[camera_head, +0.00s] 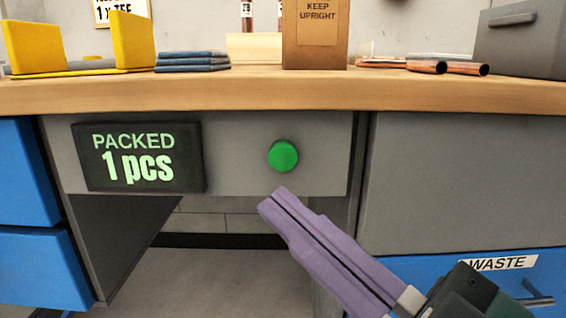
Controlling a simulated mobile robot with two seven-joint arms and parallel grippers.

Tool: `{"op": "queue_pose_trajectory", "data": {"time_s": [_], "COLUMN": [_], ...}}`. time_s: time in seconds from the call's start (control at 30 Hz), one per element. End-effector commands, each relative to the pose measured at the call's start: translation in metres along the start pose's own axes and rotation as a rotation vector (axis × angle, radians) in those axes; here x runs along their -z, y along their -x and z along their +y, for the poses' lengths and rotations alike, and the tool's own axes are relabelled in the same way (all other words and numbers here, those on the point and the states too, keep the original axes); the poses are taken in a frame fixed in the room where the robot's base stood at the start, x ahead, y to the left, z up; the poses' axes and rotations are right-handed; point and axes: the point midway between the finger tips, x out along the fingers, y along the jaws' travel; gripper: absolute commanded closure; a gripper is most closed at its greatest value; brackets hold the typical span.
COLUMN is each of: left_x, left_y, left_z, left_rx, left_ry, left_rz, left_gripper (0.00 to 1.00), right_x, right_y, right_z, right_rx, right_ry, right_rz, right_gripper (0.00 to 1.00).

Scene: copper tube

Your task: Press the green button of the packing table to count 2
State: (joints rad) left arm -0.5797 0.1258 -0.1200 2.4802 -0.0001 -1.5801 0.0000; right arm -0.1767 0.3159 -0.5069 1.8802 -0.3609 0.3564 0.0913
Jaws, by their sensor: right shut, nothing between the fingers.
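The round green button (283,155) sits on the grey front panel (240,150) of the packing table, under the wooden top (300,95). The dark display (138,157) to its left reads "PACKED 1 pcs" in green. My right gripper (270,202), with purple fingers, comes in from the lower right. It is shut and empty. Its tips show just below the button in the picture, with a visible gap between them. My left gripper is not in view.
Blue drawers (25,170) stand at the left, and a blue drawer labelled WASTE (498,263) is at the lower right. On the tabletop are a yellow holder (133,40), folded blue cloths (192,61), a cardboard box (316,35), copper tubes (425,66) and a grey case (520,40).

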Motion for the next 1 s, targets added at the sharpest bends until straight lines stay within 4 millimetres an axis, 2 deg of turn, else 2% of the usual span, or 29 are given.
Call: {"op": "queue_pose_trajectory", "data": {"time_s": [0.2,0.4,1.0], "left_x": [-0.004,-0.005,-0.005], "left_y": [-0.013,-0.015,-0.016], "left_z": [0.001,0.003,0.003], "left_rx": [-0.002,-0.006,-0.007], "left_ry": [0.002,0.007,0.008], "left_rz": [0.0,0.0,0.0], "left_gripper": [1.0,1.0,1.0], "right_x": [-0.018,-0.027,-0.03], "right_y": [-0.022,-0.036,-0.042], "right_z": [0.015,0.026,0.03], "right_rx": [0.001,0.0,0.0], "right_ry": [0.003,0.001,-0.001], "right_rz": [0.002,0.0,0.0], "right_gripper": [1.0,1.0,1.0]}}
